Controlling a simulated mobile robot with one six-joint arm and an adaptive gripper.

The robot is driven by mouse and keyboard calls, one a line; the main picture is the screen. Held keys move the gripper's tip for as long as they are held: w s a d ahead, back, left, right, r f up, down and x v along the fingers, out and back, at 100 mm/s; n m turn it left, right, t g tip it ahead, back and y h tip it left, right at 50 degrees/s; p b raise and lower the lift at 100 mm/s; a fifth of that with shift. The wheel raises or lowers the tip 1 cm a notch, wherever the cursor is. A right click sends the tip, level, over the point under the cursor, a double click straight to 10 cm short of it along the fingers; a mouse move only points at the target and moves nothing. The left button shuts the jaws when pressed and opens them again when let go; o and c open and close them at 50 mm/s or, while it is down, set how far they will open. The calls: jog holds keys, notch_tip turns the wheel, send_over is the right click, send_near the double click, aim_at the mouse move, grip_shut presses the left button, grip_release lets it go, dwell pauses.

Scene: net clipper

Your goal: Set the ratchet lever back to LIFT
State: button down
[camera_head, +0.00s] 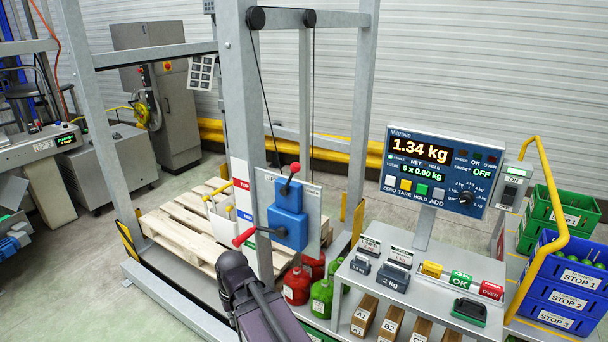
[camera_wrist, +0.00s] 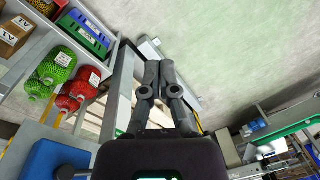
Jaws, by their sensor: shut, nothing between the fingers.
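A blue ratchet box (camera_head: 288,222) sits on a light plate (camera_head: 313,212) on the frame post. A short lever with a red knob (camera_head: 295,167) rises from its top, leaning right. A longer dark arm with a red grip (camera_head: 243,237) reaches left from its front. My gripper (camera_head: 232,262) is just below the red grip in the picture; contact cannot be told. In the wrist view my gripper (camera_wrist: 160,75) is shut and empty, and the blue box (camera_wrist: 52,160) shows at lower left.
To the right are a scale display (camera_head: 437,170) and a bench (camera_head: 405,290) with weights. Red and green net rolls (camera_head: 322,297) sit below the box. Floor shows at left.

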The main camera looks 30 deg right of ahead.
jog(key=w+d+r+m+t+y, duration=0.3)
jog(key=w+d+r+m+y, duration=0.2)
jog(key=d+m, duration=0.25)
jog(key=w+d+r+m+t+y, duration=0.3)
jog(key=w+d+r+m+y, duration=0.15)
jog(key=d+m, duration=0.35)
jog(key=s+d+r+m+t, duration=0.1)
jog(key=d+r+m+t, duration=0.4)
jog(key=d, duration=0.8)
jog(key=s+d+r+m+t+y, duration=0.1)
jog(key=d+r+m+t, duration=0.5)
jog(key=d, duration=0.8)
notch_tip(320, 180, up, 2)
jog(key=shift+s+r, duration=0.15)
jog(key=shift+s, duration=0.5)
jog(key=shift+d+m+y, duration=0.1)
jog(key=shift+m+y, duration=0.15)
jog(key=p, duration=0.3)
send_near(290, 180)
jog(key=w+a+r, duration=0.2)
jog(key=w+r, duration=0.1)
jog(key=r, duration=0.3)
jog(key=shift+w+r, duration=0.15)
jog(key=shift+a, duration=0.1)
